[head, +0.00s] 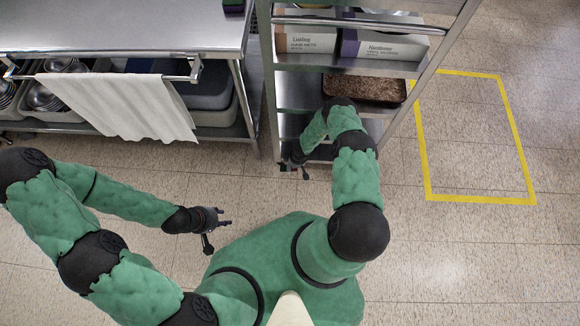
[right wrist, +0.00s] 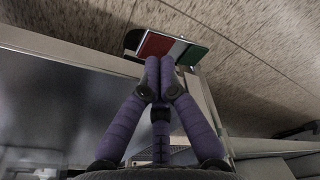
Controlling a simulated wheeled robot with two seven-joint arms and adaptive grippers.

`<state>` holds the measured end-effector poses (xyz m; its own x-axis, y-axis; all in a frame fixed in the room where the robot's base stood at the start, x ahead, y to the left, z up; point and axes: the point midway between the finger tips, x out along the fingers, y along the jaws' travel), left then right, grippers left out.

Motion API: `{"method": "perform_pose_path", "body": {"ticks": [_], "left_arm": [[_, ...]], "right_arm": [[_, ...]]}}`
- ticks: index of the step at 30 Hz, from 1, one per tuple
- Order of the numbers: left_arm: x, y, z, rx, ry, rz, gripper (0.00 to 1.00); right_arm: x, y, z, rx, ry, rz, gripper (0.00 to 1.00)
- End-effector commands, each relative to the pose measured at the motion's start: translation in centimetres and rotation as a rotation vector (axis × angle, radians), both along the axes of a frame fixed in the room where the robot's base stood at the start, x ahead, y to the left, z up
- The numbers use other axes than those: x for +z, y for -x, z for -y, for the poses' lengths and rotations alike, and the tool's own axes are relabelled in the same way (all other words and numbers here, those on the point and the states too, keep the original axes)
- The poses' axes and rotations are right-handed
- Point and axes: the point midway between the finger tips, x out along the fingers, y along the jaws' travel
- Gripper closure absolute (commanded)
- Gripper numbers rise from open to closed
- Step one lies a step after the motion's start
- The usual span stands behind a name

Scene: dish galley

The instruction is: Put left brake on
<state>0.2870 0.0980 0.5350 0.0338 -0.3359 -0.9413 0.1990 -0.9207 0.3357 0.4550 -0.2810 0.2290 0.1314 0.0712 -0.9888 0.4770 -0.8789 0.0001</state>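The brake pedal (right wrist: 178,49), a small plate with red, white and green parts, shows in the right wrist view at the foot of the cart, beside a dark caster (right wrist: 132,39). My right gripper (right wrist: 160,66) has its purple fingers drawn together and empty; their tips overlap the pedal's lower edge. I cannot tell whether they touch it. In the head view my right gripper (head: 298,168) is low by the near left corner of the rack cart (head: 291,93); the pedal is hidden there. My left gripper (head: 218,232) is open and empty above the floor.
The cart carries labelled boxes (head: 383,46) and a brown-topped tray (head: 364,88). A steel counter (head: 120,28) with a hanging white towel (head: 118,105) stands to its left. A yellow floor outline (head: 481,199) lies to the right, with clear floor inside.

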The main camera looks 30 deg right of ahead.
Motion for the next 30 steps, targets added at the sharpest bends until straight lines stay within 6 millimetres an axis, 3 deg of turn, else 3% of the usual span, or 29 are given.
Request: {"method": "perform_pose_path", "body": {"ticks": [30], "left_arm": [[0.0,0.0,0.0,0.000,0.000,0.000,0.60]], "right_arm": [[-1.3,0.0,0.0,0.000,0.000,0.000,1.00]]}}
